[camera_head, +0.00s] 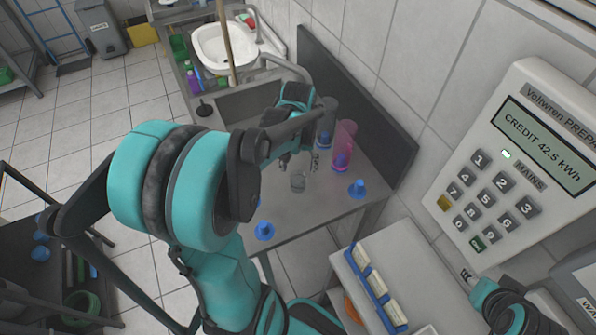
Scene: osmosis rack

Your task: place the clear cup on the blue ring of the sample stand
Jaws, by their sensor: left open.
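The clear cup (298,182) stands upright on the grey bench (312,212), just below my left gripper in the picture. My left gripper (300,161) is open, with its fingertips apart above and behind the cup; I cannot tell whether they touch it. A pink see-through vessel (345,132) and a dark grey see-through vessel (329,106) stand to its right, each with blue at its lower part. I cannot make out which thing is the sample stand or its blue ring. My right gripper (468,276) shows only slightly at the lower right, and its jaws are unclear.
Blue cone-shaped pieces stand at the bench's right (357,189) and front (264,231). A dark backboard (350,95) closes off the far side. A white sink (225,47) lies behind. A side table (350,262) holds a blue rack (380,290). A keypad meter (520,150) is at right.

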